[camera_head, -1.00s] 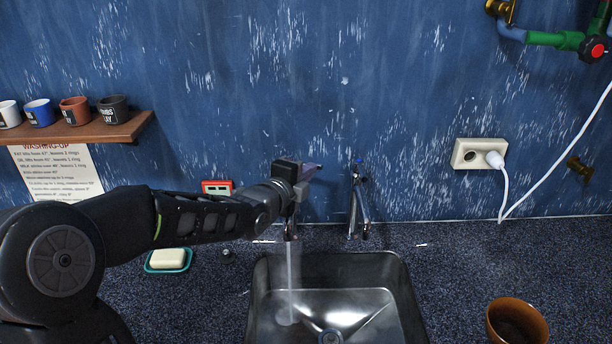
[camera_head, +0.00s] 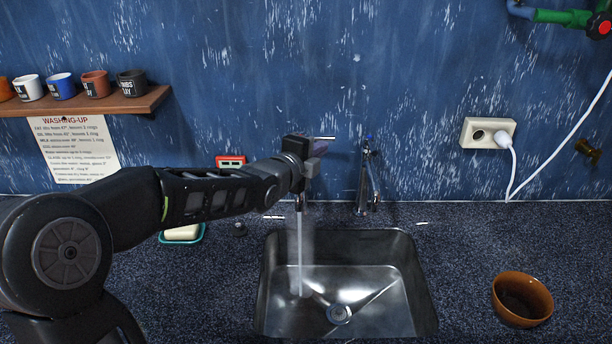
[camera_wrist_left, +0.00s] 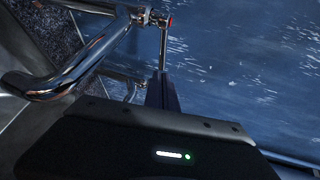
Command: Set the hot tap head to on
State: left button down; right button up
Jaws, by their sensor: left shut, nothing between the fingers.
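My left gripper (camera_head: 318,147) is at the hot tap by the back wall and hides most of it in the head view. Its fingers are shut with nothing between them. In the left wrist view the hot tap (camera_wrist_left: 62,80) shows as a chrome spout, with a red-marked head (camera_wrist_left: 158,20). A thin metal lever runs from the head down to the shut finger (camera_wrist_left: 161,92); whether they touch I cannot tell. Water (camera_head: 299,252) falls from below my gripper into the sink. The blue-marked cold tap (camera_head: 367,180) stands just to the right. My right gripper is not in view.
The steel sink (camera_head: 425,300) lies below the taps. A brown bowl (camera_head: 523,299) stands right of it, a soap dish (camera_head: 182,234) left. A socket (camera_head: 487,133) with a plugged cable is right.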

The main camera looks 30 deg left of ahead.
pick_arm(q)
jog(key=s+d+r+b, duration=0.2)
jog(key=s, duration=0.7)
jog(key=shift+s, duration=0.25)
